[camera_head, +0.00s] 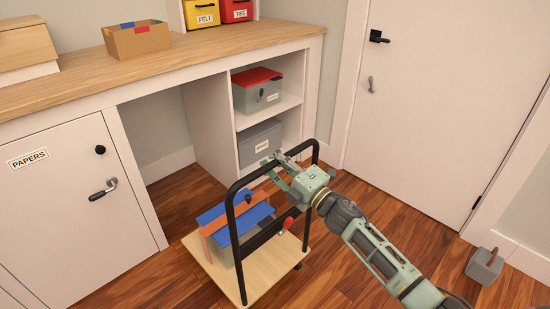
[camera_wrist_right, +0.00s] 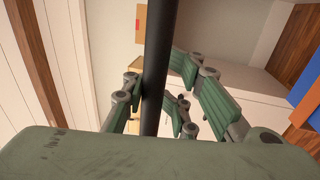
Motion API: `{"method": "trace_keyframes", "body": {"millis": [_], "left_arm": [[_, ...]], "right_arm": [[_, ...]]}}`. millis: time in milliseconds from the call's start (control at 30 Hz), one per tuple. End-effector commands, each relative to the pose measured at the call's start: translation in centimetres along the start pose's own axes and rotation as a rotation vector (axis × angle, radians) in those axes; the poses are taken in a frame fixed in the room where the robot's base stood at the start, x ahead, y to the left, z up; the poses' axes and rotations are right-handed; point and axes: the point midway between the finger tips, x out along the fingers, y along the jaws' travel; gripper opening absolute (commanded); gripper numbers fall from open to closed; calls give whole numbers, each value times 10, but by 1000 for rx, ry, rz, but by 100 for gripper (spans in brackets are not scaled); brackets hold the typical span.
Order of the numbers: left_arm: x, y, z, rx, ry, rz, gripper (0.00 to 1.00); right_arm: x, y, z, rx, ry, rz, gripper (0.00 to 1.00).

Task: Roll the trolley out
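The trolley (camera_head: 258,285) has a pale wooden deck and a black tubular handle (camera_head: 232,235). It stands on the floor in front of the open bay under the counter. My right gripper (camera_head: 277,168) is at the top bar of the handle. In the right wrist view the black bar (camera_wrist_right: 160,60) runs between its fingers (camera_wrist_right: 160,90), which sit close on both sides and look shut on it. My left gripper is not in view.
The counter has a knee space (camera_head: 165,125) beside shelves holding a red-lidded box (camera_head: 257,92) and a grey box (camera_head: 259,143). A PAPERS cabinet door (camera_head: 60,190) is at the left. A grey block with a handle (camera_head: 484,267) stands by the right wall. Bare floor lies around the trolley.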

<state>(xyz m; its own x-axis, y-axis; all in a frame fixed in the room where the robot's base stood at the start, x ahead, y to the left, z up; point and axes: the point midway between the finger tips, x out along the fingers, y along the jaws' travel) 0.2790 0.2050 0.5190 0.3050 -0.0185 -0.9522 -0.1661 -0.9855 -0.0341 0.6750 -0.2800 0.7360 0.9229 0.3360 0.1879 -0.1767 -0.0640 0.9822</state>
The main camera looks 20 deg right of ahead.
Motion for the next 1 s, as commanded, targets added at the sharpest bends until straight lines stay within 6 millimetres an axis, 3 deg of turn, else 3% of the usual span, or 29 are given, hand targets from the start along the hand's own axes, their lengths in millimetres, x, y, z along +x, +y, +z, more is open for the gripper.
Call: {"method": "trace_keyframes", "body": {"millis": [200,567,767,1000], "left_arm": [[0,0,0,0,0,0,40],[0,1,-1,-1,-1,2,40],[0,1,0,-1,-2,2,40],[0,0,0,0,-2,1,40]], "right_arm": [[0,1,0,1,0,3,35],[-2,3,1,0,0,6,35],[-29,2,0,0,0,3,35],[-76,1,0,2,0,2,35]]}}
